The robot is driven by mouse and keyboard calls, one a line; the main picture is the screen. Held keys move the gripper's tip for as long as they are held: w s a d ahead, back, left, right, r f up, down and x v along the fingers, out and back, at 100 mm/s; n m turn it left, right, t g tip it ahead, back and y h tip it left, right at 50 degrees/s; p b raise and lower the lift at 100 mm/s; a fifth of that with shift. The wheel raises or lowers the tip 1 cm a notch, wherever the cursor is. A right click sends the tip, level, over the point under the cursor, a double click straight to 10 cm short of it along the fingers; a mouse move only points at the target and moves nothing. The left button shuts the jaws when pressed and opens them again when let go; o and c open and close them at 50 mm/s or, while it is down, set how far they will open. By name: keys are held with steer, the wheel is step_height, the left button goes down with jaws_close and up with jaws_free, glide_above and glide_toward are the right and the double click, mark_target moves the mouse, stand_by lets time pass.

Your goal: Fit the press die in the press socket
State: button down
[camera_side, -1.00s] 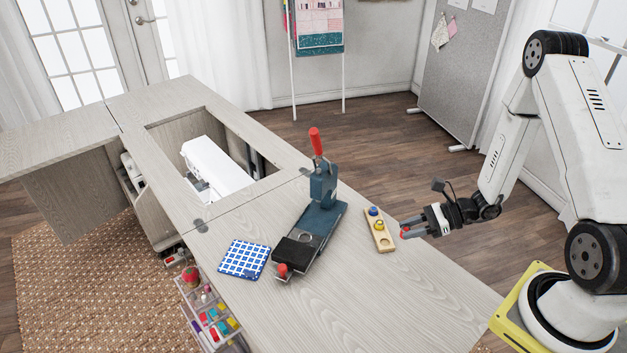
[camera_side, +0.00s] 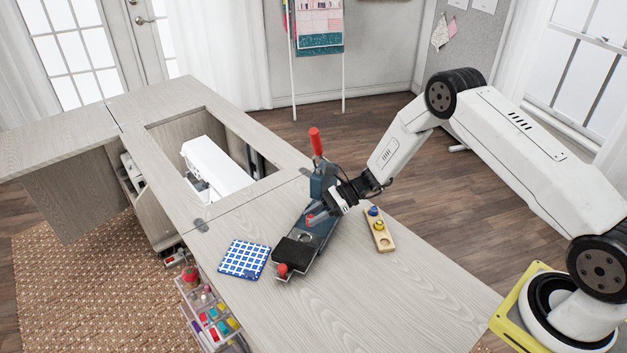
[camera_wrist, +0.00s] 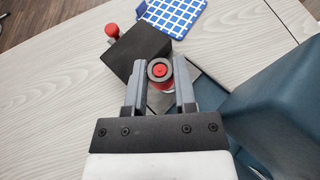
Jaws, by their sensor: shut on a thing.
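The press die (camera_wrist: 159,71), red with a dark ring on top, is between the fingers of my gripper (camera_wrist: 160,85) in the wrist view. My gripper (camera_side: 315,216) is shut on it. In the side view the red die (camera_side: 309,218) is over the base of the blue-grey press (camera_side: 325,184), under its upright. The press socket (camera_side: 305,238), a round ring on the press base, lies just in front of the die, towards the black pad. The die looks held above the base, apart from the socket.
A black pad (camera_side: 297,252) and red knob (camera_side: 282,269) are at the press's front end. A red-handled lever (camera_side: 316,142) stands up. A wooden holder (camera_side: 385,242) with blue and yellow pieces is to the right. A blue checked cloth (camera_side: 244,259) lies left.

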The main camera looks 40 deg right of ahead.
mark_target(309, 237)
steer(key=shift+w+a+r, duration=0.1)
steer(key=shift+w+a, duration=0.35)
steer(key=shift+a, duration=0.25)
steer(key=shift+f, duration=2.25)
steer(key=shift+w, duration=0.1)
steer(key=shift+f, duration=0.6)
stand_by(2.3)
steer(key=shift+c, duration=1.7)
jaws_free()
steer(key=shift+d, duration=0.1)
